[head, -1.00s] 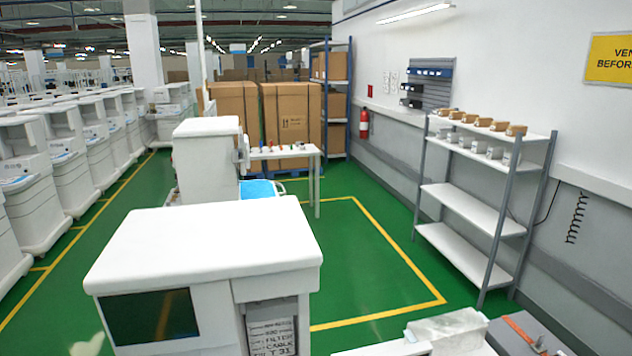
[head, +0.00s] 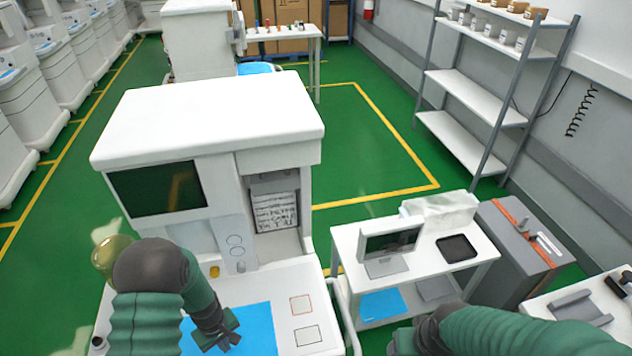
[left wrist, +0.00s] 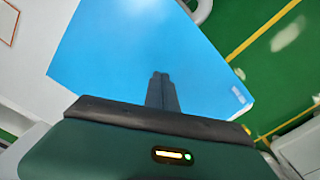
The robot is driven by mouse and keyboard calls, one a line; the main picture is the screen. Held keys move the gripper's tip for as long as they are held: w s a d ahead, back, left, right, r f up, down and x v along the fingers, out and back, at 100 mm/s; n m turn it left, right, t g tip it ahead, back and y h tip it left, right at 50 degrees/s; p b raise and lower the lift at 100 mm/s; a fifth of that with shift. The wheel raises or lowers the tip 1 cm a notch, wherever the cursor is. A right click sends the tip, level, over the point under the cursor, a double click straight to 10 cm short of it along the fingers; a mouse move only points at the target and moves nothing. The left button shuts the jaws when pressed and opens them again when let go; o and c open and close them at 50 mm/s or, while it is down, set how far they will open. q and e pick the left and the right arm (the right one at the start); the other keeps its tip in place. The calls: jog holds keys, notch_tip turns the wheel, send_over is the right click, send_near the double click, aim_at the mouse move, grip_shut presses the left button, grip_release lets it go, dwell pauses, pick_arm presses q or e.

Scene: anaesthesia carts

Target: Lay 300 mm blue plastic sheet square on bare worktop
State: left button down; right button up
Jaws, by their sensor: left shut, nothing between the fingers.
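The blue plastic sheet (head: 258,325) lies on the white worktop (head: 292,272) of the near anaesthesia cart, at the bottom of the head view. It also fills the middle of the left wrist view (left wrist: 130,45), where one edge and a labelled corner show against green floor. I cannot tell whether that edge overhangs the worktop. My left gripper (head: 226,344) is over the sheet, shut, with nothing between its fingers. Its fingertips point onto the sheet in the left wrist view (left wrist: 160,76); contact is unclear. My right arm enters at lower right, but its fingers are not visible.
Two small outlined squares (head: 301,304) mark the worktop right of the sheet. A white side table (head: 470,268) holds a screen and black tray, with another blue sheet (head: 382,304) on its lower shelf. A grey-orange case (head: 515,255) stands beyond. The cart housing (head: 210,120) rises behind the worktop.

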pick_arm(q)
jog(key=shift+w+a+f+b, duration=0.1)
jog(key=shift+w+a+b, duration=0.15)
jog(key=shift+w, duration=0.65)
jog(key=shift+w+a+f+b, duration=0.1)
jog(key=shift+w+a+b, duration=0.15)
jog(key=shift+w, duration=0.65)
jog(key=shift+r+p, duration=0.65)
jog(key=shift+r, duration=0.1)
notch_tip(320, 180, up, 6)
jog(key=p, duration=0.4)
jog(key=shift+f, duration=0.1)
